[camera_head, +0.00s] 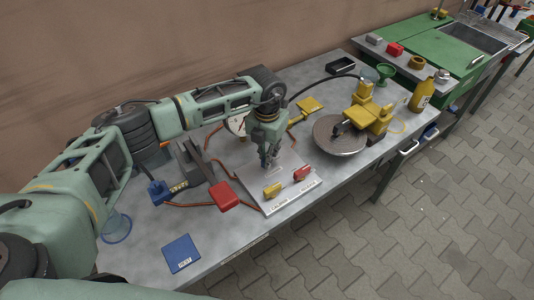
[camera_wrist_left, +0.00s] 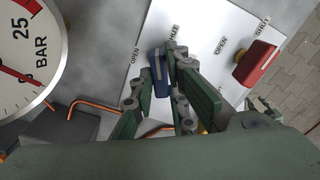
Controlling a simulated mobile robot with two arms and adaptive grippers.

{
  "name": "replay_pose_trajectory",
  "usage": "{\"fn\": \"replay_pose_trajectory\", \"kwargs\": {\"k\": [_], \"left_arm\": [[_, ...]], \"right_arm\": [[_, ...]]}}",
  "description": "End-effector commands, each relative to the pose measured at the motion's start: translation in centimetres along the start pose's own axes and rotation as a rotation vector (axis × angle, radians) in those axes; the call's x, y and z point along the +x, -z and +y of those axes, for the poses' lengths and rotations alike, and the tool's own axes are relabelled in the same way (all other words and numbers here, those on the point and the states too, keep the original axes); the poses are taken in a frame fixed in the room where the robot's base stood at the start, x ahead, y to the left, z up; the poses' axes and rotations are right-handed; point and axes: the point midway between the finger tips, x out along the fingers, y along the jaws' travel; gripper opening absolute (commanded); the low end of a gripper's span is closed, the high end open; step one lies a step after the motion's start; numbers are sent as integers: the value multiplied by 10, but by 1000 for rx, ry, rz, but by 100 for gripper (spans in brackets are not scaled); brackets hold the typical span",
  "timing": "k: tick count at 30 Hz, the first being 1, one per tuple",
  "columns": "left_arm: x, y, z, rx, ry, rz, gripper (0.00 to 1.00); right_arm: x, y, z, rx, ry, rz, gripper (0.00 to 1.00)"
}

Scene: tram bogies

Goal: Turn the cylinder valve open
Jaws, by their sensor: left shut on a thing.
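A pale valve panel (camera_head: 285,201) lies on the grey bench, with a yellow handle (camera_head: 272,190) and a red handle (camera_head: 302,173). The red handle (camera_wrist_left: 257,62) also shows in the left wrist view, beside its own OPEN and SHUT marks. My left gripper (camera_head: 270,163) points down at the panel. In the left wrist view its fingers (camera_wrist_left: 155,90) are shut on a blue handle (camera_wrist_left: 158,65), whose pale line points up, between OPEN and SHUT marks. The fingers hide its lower part. I cannot read which handle is the cylinder valve.
A round gauge (camera_wrist_left: 22,55) marked BAR stands left of the gripper, its red needle low. A round metal plate (camera_head: 340,138) and yellow fitting (camera_head: 371,110) lie to the right.

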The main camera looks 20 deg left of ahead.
Motion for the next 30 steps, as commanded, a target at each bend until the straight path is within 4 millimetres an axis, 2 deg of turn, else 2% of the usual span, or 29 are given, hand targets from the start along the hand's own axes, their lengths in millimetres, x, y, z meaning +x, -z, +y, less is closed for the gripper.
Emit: {"fn": "replay_pose_trajectory", "kwargs": {"k": [18, 30], "left_arm": [[-2, -1, 1, -588, 0, -3, 0], [-3, -2, 0, -914, 2, -4, 0]], "right_arm": [[0, 0, 0, 0, 0, 0, 40], [-5, 1, 1, 0, -1, 0, 40]]}}
